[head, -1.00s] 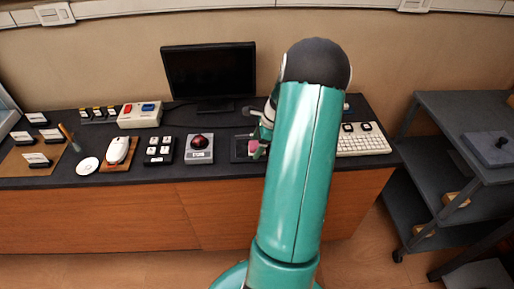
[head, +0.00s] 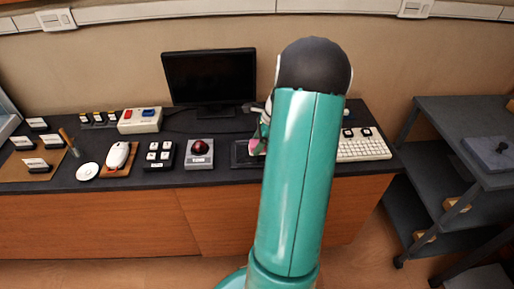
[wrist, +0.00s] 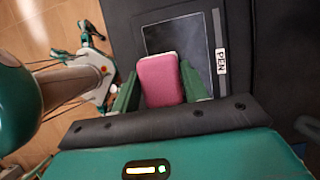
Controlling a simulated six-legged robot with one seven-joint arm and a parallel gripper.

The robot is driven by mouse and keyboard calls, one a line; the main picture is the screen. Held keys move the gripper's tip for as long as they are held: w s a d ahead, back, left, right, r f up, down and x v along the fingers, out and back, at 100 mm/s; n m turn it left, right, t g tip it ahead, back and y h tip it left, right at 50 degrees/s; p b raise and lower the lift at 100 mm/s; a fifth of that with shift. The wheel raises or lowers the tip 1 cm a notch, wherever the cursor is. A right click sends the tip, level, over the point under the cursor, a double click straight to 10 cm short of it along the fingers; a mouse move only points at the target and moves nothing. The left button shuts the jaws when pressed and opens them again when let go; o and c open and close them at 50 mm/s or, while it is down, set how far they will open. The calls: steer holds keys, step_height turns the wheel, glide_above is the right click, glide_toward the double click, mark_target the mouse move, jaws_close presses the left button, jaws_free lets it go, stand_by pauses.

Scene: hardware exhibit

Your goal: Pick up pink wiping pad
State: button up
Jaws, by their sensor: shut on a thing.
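The pink wiping pad (wrist: 161,78) shows in the wrist view between the two green fingers of my gripper (wrist: 160,88). The gripper is shut on it, one finger on each side. The pad covers part of the dark drawing tablet (wrist: 187,38), which carries a "PEN" label. In the head view a sliver of the pad (head: 254,146) shows at the left edge of my arm, over the tablet (head: 240,156). My arm hides most of the gripper there. I cannot tell how far the pad is above the tablet.
A trackball box (head: 199,153) and a button pad (head: 160,155) stand left of the tablet. A white keyboard (head: 363,146) lies to the right, a monitor (head: 210,78) behind. A grey shelf cart (head: 450,160) stands right of the desk.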

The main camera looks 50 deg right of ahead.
steer(key=s+a+r, duration=0.8)
steer(key=s+r, duration=0.1)
steer(key=s, duration=0.1)
steer(key=shift+s, duration=0.3)
steer(key=shift+d, duration=0.1)
